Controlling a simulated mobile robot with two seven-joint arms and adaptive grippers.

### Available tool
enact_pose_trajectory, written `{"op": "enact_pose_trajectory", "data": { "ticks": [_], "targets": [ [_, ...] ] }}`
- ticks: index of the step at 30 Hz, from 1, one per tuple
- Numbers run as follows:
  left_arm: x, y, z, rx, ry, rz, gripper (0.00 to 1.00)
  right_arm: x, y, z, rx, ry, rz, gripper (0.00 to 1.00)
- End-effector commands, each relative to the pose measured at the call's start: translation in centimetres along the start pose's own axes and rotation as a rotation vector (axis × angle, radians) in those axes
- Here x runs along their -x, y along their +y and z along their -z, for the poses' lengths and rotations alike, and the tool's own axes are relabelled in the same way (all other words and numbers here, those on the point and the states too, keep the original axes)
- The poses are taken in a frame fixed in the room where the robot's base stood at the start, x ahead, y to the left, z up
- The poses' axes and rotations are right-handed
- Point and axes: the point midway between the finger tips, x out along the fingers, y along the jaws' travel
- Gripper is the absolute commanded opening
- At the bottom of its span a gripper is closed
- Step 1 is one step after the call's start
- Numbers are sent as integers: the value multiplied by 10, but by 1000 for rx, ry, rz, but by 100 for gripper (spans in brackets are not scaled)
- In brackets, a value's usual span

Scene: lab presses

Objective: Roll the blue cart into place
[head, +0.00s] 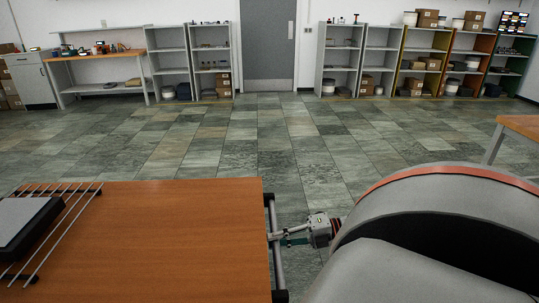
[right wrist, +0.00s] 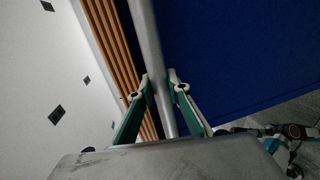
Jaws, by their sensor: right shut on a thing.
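The cart's orange-brown wooden top (head: 190,235) fills the lower left of the head view. A grey handle bar (head: 277,265) with dark end brackets runs along its right side. My right gripper (head: 279,238) is shut on this bar about midway along. In the right wrist view the fingers (right wrist: 160,88) close around the bar (right wrist: 143,25) from both sides. The cart's blue panel (right wrist: 225,60) shows beside the bar there. My left gripper is not in view.
A wire rack (head: 62,225) with a dark, grey-topped device (head: 25,225) lies on the cart's left. The tiled floor (head: 240,140) ahead is open. Shelves (head: 345,60) and a workbench (head: 100,60) line the far wall beside a grey door (head: 268,45). A wooden table (head: 520,125) stands at right.

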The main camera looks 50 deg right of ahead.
Motion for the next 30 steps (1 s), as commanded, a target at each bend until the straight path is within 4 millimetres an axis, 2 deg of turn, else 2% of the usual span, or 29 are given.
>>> {"op": "enact_pose_trajectory", "data": {
  "ticks": [12,13,14,25,30],
  "targets": [
    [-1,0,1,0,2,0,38,4,-5,0,0,-3,10,0],
    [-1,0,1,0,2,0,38,4,-5,0,0,-3,10,22],
    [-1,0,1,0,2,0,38,4,-5,0,0,-3,10,25],
    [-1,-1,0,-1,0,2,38,4,-2,0,0,-1,4,25],
    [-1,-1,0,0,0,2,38,19,-3,0,-1,-2,6,25]
  ]
}}
